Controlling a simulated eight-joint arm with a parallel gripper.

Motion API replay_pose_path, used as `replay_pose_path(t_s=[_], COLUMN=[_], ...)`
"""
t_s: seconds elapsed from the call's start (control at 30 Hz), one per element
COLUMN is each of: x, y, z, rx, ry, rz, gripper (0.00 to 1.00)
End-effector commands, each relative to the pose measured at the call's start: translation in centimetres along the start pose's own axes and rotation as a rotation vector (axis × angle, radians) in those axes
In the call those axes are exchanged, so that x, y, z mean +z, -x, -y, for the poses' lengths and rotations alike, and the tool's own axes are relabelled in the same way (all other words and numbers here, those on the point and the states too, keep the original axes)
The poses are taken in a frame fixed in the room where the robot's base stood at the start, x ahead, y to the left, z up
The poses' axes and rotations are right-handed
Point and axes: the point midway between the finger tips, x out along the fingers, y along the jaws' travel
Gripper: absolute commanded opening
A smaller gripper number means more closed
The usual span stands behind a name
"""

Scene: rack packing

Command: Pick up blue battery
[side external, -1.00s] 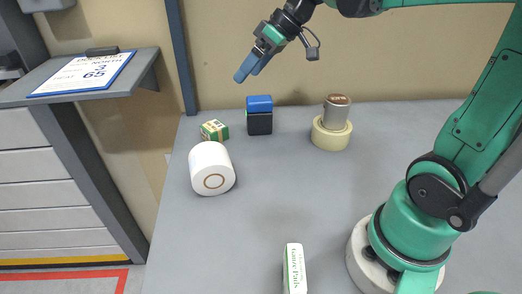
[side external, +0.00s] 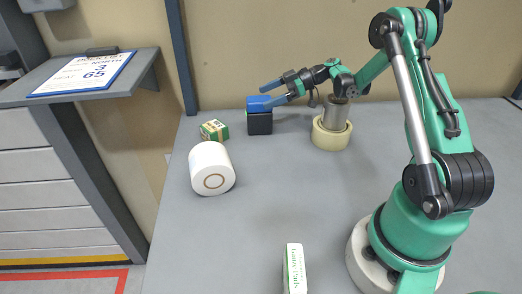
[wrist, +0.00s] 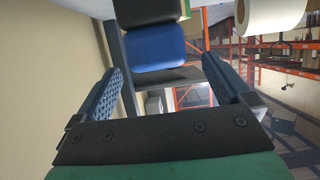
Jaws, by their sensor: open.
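The blue battery (side external: 258,103) shows as a blue block atop a black block (side external: 260,124) at the back of the table. I cannot tell whether the two are one piece. In the wrist view its blue face (wrist: 155,48) lies ahead, between the lines of my fingers. My gripper (side external: 268,95) is open and empty, reaching in from the right at the battery's top. One finger overlaps the blue part in the side view, and contact cannot be told. Both blue fingers show spread apart in the wrist view (wrist: 168,80).
A green-and-white box (side external: 214,130) and a white roll (side external: 210,168) stand left of the battery. A tape roll (side external: 331,139) with a grey cylinder (side external: 336,114) in it stands right, beneath my arm. A white-green box (side external: 294,268) lies at the front. The table's middle is clear.

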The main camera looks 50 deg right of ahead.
Motion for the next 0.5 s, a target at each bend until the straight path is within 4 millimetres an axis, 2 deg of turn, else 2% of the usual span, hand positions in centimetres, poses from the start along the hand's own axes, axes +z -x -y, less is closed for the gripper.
replay_pose_path(t_s=[0.1, 0.2, 0.5], x=[0.0, 0.0, 0.0], y=[-1.7, -2.6, -3.1], z=[0.0, 0.0, 0.0], rx=[-0.002, -0.001, 0.000], ry=[0.000, 0.000, -0.001], rz=[0.000, 0.000, 0.000], gripper=[0.97, 0.97, 0.97])
